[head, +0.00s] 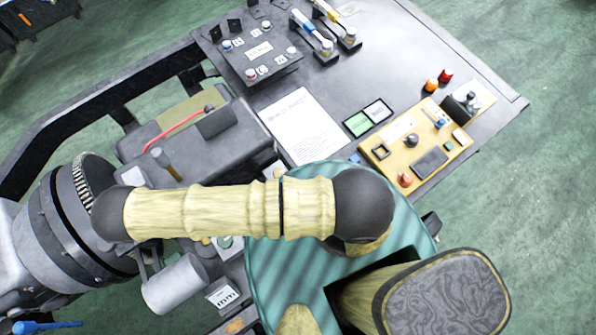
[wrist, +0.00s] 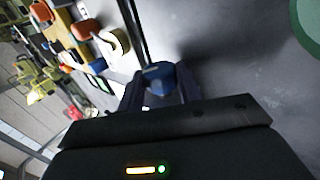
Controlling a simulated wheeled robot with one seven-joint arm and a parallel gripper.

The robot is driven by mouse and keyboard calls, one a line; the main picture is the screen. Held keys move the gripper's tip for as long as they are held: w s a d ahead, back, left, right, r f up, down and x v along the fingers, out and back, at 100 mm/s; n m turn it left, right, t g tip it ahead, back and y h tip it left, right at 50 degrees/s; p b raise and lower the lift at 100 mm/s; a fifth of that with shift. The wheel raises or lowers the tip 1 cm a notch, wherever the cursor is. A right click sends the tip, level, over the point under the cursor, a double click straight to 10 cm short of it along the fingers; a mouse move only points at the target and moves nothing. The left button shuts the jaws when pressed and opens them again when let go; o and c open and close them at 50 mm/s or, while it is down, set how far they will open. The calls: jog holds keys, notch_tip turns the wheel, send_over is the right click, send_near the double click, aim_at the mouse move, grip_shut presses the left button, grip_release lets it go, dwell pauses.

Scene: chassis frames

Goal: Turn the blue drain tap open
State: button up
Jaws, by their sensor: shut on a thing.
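In the wrist view a small blue piece, which I take to be the drain tap's handle (wrist: 158,73), sits between the fingertips of my gripper (wrist: 160,88). The gripper is shut on it. A dark rod or edge runs up from beside the blue piece. The tap's body is hidden by the fingers, so I cannot tell how far it is turned. In the head view my arm covers the lower middle, and my gripper and the held blue piece are hidden there.
A grey bench carries a white sheet (head: 300,124), a yellow control panel (head: 417,140), a dark switch box (head: 257,56) and two levers (head: 325,45) with blue and yellow grips. Another blue handle (head: 48,327) shows at the lower left. Green floor (head: 540,200) is clear at right.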

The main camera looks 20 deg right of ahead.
dwell(0.3)
jog(key=o, duration=1)
jog(key=shift+d+r+y+p, duration=0.1)
jog(key=shift+r+y+p, duration=0.3)
jog(key=shift+p, duration=0.75)
jog(key=y+p, duration=0.2)
jog(key=p, duration=0.1)
jog(key=shift+d+f+g, duration=0.1)
jog(key=shift+d+g, duration=0.05)
jog(key=shift+g, duration=0.25)
jog(key=shift+w+d+f+g+y+p, duration=0.1)
jog(key=shift+d+g+y+p, duration=0.1)
jog(key=shift+y+p, duration=0.65)
jog(key=shift+d+r+g+y+p, duration=0.15)
jog(key=shift+y+p, duration=0.3)
jog(key=shift+y, duration=0.7)
jog(key=shift+w+d+f+g+y+p, duration=0.15)
jog(key=shift+g+y+p, duration=0.1)
jog(key=shift+y+p, duration=0.6)
jog(key=r+b, duration=0.1)
jog(key=r, duration=0.5)
jog(key=shift+d+b, duration=0.2)
jog(key=shift+b, duration=0.15)
notch_tip(320, 180, up, 11)
jog(key=d+p, duration=0.1)
jog(key=p, duration=1)
jog(key=shift+w+d, duration=0.15)
jog(key=shift+d, duration=0.1)
